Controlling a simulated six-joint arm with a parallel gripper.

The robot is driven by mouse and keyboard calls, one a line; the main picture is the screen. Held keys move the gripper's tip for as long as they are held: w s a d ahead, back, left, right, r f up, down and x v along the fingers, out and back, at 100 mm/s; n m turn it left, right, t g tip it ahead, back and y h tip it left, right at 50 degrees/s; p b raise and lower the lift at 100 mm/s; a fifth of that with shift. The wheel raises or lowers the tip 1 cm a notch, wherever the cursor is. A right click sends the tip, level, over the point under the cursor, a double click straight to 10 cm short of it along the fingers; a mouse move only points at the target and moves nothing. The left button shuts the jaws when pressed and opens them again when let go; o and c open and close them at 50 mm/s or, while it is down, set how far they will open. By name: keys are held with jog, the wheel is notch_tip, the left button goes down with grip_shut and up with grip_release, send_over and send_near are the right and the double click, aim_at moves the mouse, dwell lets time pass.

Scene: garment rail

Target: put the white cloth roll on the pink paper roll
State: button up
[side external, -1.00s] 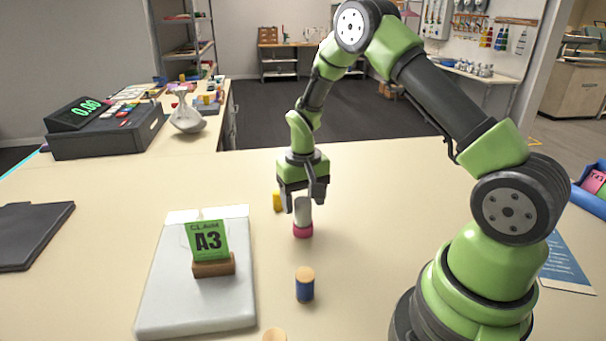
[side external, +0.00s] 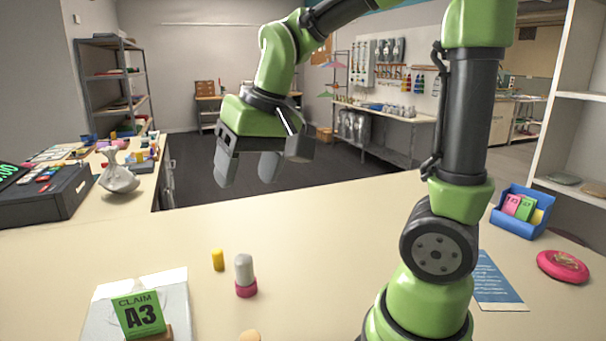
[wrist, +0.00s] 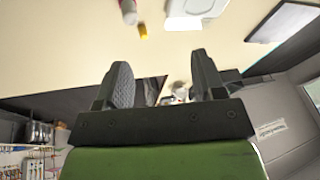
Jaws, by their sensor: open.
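The white cloth roll (side external: 244,268) stands upright on top of the pink paper roll (side external: 246,290) on the table. My gripper (side external: 249,172) is open and empty, raised high above the table and clear of the stacked rolls. Its two fingers show apart in the wrist view (wrist: 160,85), with nothing between them.
A yellow roll (side external: 217,260) stands just left of the stack. A white slab (side external: 172,288) with a green A3 claim card (side external: 139,315) lies at the front left. A blue card box (side external: 518,222) and a pink object (side external: 563,266) are at right. The middle of the table is clear.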

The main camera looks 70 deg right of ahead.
jog(key=s+a+r+t, duration=0.1)
jog(key=s+a, duration=0.1)
jog(key=s, duration=0.3)
jog(key=s+a+r+n+t+y, duration=0.1)
jog(key=s+a+t, duration=0.1)
jog(key=s, duration=0.3)
jog(key=shift+s+a+r, duration=0.2)
jog(key=shift+s+a, duration=0.05)
jog(key=shift+s, duration=0.05)
